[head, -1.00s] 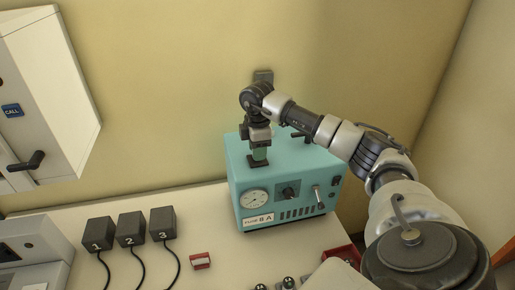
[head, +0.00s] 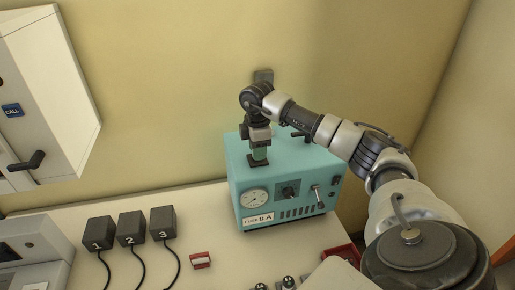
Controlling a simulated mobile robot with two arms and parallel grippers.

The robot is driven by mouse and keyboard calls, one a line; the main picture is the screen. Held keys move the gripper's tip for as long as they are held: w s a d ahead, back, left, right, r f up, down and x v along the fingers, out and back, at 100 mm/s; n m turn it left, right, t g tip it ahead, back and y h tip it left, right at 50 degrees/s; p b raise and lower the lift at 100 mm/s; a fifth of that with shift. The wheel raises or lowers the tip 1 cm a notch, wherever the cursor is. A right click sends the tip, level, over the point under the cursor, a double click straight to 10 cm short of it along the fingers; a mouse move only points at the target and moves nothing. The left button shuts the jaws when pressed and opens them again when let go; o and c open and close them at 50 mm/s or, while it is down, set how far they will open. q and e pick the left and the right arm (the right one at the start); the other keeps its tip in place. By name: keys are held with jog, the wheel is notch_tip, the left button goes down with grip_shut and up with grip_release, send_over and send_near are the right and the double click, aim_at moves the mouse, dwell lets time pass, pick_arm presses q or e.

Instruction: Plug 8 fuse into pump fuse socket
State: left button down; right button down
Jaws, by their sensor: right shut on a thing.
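The pump is a teal box (head: 240,185) on the bench, with a round gauge, a knob, a switch and a label reading "FUSE 8 A" (head: 258,220) on its front. My right gripper (head: 259,153) points down at the top of the pump, near its front left edge. It is shut on a green fuse (head: 260,150), which stands upright over a dark socket (head: 257,163) on the pump's top. Whether the fuse is seated in the socket or just touching it I cannot tell. My left gripper is not in view.
Three black blocks numbered 1, 2 and 3 (head: 131,229) with cables stand on the bench (head: 225,265) at left. A small red-and-white object (head: 200,260) lies in front of the pump. A red tray (head: 345,254) is at right. A white wall cabinet (head: 50,95) hangs at upper left.

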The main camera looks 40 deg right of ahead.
jog(key=shift+f+b, duration=0.3)
jog(key=shift+f, duration=0.2)
jog(key=c, duration=0.7)
grip_release()
notch_tip(320, 180, up, 9)
jog(key=b, duration=0.3)
jog(key=shift+r, duration=0.95)
jog(key=shift+f, duration=0.1)
